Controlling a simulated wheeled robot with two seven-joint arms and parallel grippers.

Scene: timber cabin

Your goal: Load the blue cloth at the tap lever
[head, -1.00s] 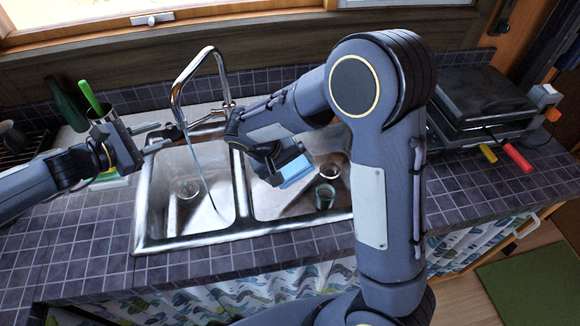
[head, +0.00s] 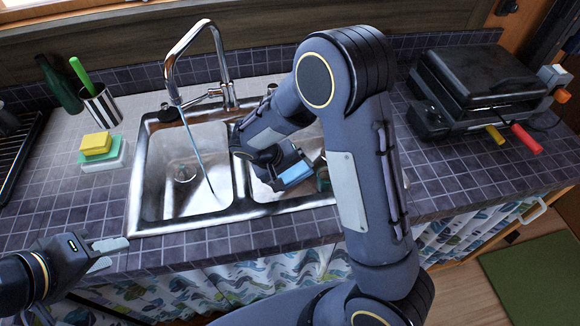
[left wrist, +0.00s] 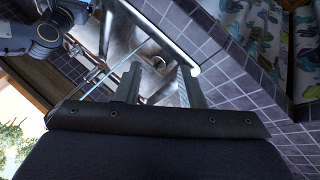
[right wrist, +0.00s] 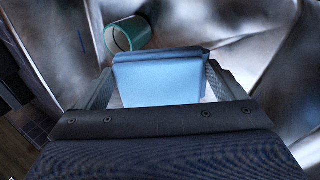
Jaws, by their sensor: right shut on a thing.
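The blue cloth (right wrist: 158,80) is between the fingers of my right gripper (right wrist: 160,88), which is shut on it. In the head view the cloth (head: 286,174) is held over the right basin of the sink (head: 262,207). The tap (head: 222,62) stands behind the sink, with water running into the left basin; its lever (head: 214,93) appears at the base of the spout. My left gripper (head: 112,256) is open and empty, in front of the sink's left front corner. In the left wrist view its fingers (left wrist: 160,88) stand apart with nothing between them.
A green cup (right wrist: 130,34) lies in the right basin. Left of the sink are a yellow sponge (head: 96,143), a striped holder (head: 101,107) and a green bottle (head: 60,86). A black grill (head: 480,80) stands on the right. The left counter front is clear.

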